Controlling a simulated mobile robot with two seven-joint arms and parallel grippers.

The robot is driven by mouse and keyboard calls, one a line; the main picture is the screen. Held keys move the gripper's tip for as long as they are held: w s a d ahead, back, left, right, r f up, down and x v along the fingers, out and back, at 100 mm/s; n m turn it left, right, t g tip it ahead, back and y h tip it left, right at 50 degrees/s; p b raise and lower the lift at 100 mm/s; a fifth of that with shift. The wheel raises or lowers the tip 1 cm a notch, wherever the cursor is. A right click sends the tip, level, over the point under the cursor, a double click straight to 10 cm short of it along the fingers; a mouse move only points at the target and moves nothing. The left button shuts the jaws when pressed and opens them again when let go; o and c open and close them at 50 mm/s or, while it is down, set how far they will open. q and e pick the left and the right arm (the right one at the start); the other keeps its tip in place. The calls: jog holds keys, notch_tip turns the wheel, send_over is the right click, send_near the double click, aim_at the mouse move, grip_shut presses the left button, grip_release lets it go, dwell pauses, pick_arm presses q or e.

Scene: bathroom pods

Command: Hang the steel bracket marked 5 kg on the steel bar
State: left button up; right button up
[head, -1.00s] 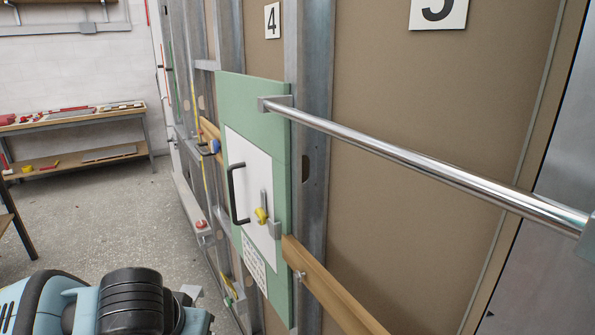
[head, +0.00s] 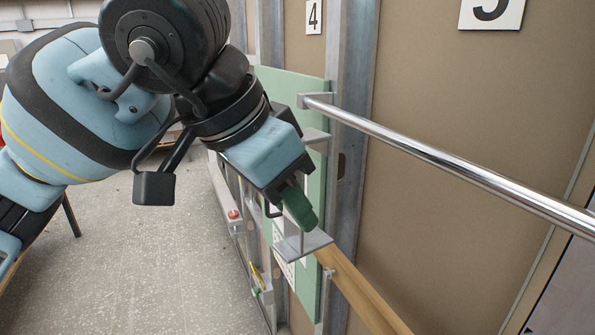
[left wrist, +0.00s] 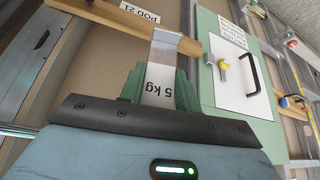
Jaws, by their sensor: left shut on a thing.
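The steel bar (head: 450,164) is a shiny round rail along the wall in the head view, running from an end mount at centre toward the right edge. My left gripper (head: 300,208) is shut on the steel bracket (head: 306,246), below and left of the bar's near-centre end. The bracket is apart from the bar, with a flat plate showing under the green fingers. In the left wrist view the bracket's label (left wrist: 158,80) reads 5 kg, upside down, between the fingers, and a bent metal end (left wrist: 178,40) sticks out beyond. My right gripper is not in view.
A green board (head: 290,88) stands behind my left gripper. Its white panel (left wrist: 235,75) has a black handle and a yellow knob. A wooden rail (head: 360,290) runs below the bar. Wall studs stand close by. The floor (head: 150,260) at left is clear.

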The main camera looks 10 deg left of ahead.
pick_arm(q)
jog(key=s+d+r+m, duration=0.1)
jog(key=s+r+m, duration=0.1)
jog(key=s+r, duration=0.1)
jog(key=shift+s+d+r+g+h, duration=0.3)
jog(key=shift+s+d+r+g, duration=0.1)
jog(key=shift+r, duration=0.5)
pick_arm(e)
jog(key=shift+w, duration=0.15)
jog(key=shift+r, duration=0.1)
